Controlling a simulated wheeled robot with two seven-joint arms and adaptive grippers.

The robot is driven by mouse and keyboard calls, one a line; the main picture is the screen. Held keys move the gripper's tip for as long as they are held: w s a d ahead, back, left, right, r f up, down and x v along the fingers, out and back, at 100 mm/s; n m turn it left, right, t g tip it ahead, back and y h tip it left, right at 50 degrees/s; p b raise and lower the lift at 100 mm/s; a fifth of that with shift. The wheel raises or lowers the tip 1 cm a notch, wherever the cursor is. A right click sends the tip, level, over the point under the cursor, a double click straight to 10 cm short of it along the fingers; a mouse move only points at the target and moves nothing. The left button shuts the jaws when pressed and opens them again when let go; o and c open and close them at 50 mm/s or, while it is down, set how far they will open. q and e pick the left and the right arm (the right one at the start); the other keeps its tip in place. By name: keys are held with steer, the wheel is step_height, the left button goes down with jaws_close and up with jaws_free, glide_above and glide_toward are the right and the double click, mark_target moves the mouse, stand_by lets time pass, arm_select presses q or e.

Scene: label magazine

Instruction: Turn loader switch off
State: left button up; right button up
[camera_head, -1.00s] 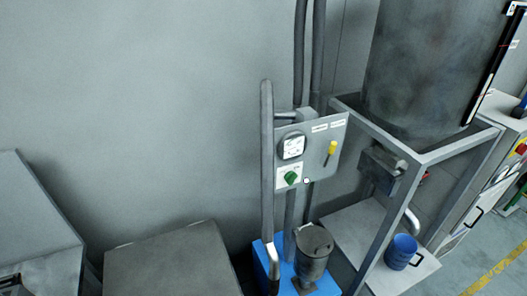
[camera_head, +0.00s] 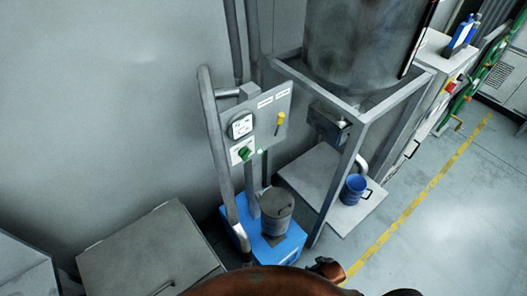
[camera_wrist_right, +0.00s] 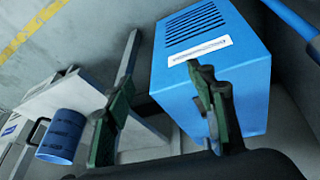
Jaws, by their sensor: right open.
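A grey control panel (camera_head: 262,125) stands on a post near the wall in the head view. It carries a green rotary knob (camera_head: 245,153) on a white plate, a round white gauge (camera_head: 241,126) above it and a yellow-handled lever (camera_head: 280,120) to the right. The labels are too small to read, so I cannot tell which control is named the loader switch. My right gripper (camera_wrist_right: 160,76) is open and empty in the right wrist view, with the blue box behind its fingers. The panel is not visible there. My left gripper is not in view.
A blue box-shaped unit (camera_head: 262,238) with a grey canister (camera_head: 277,210) stands below the panel. A metal frame (camera_head: 358,140) holds a large drum (camera_head: 350,45) at right. A blue mug (camera_head: 353,188) sits on a low white platform (camera_head: 310,178). Open floor (camera_head: 460,215) lies at right.

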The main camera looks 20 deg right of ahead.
mark_target(248, 157)
steer(key=w+a+r+n+t+p, duration=0.15)
steer(key=w+r, duration=0.25)
steer(key=r, duration=0.5)
steer(key=w+r+t+p, duration=0.1)
steer(key=w+r+t, duration=0.1)
steer(key=w+r, duration=0.5)
steer(key=w+a+r+n+t+p, duration=0.1)
steer(key=w+r+t+p, duration=0.1)
steer(key=r, duration=0.9)
steer(key=w+a+r+n+t+y+p, duration=0.1)
steer(key=w+a+r+n+t+y, duration=0.3)
steer(key=a+r, duration=0.6)
steer(key=w+a+r+n+t+y+p, duration=0.1)
steer(key=w+a+r+n+t+y, duration=0.45)
steer(key=r, duration=0.95)
steer(key=w+a+g, duration=0.1)
steer(key=w, duration=0.1)
steer(key=w+a+g+h, duration=0.1)
steer(key=w+a+h+p, duration=0.1)
steer(key=w+a, duration=0.1)
steer(key=shift+w+g, duration=0.3)
steer(key=shift+g, duration=0.1)
steer(key=shift+w+a+m, duration=0.15)
steer(key=shift+w+m, duration=0.15)
steer(key=shift+w, duration=0.2)
steer(key=shift+c, duration=0.7)
steer(key=c, duration=1)
